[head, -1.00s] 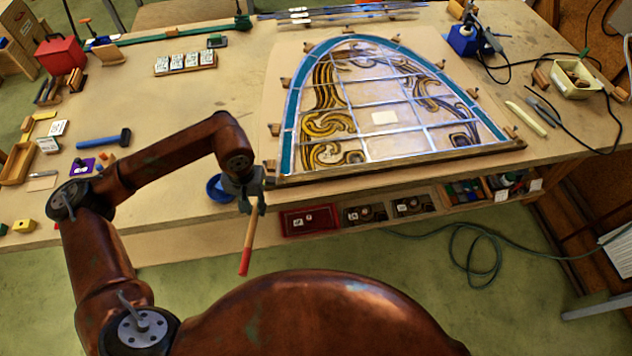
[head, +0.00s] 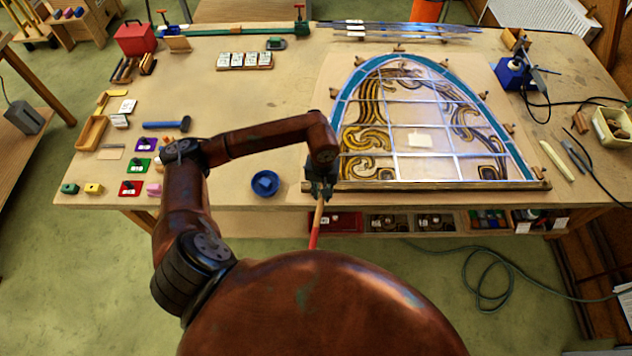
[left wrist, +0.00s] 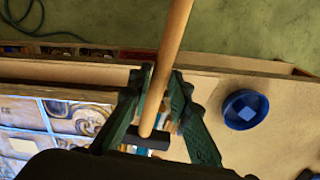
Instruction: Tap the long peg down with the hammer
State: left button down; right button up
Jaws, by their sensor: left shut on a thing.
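The wooden handle hangs down to a red end. In the left wrist view the handle (left wrist: 170,55) runs between the green fingers, with the dark head (left wrist: 147,138) near them. The leaded panel (head: 410,125) lies on its board, with small wooden pegs around its arch, such as one at the top (head: 398,47) and one at the right (head: 483,95). I cannot tell which peg is the long one. My right gripper is not in view.
A blue bowl (head: 265,183) stands near the front edge, left of the gripper. A blue-handled tool (head: 166,125) and coloured mats lie at the left. A soldering stand (head: 515,75) and cables are at the right.

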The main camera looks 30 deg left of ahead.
pick_arm(q)
jog(key=shift+n, duration=0.6)
jog(key=f, duration=0.1)
jog(key=a+f+p, duration=0.1)
jog(key=a+f, duration=0.1)
jog(key=f, duration=0.1)
jog(key=shift+s, duration=0.3)
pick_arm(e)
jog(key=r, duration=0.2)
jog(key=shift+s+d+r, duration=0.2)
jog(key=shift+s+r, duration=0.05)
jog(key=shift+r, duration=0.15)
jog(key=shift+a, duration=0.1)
pick_arm(q)
jog(key=shift+d, duration=0.1)
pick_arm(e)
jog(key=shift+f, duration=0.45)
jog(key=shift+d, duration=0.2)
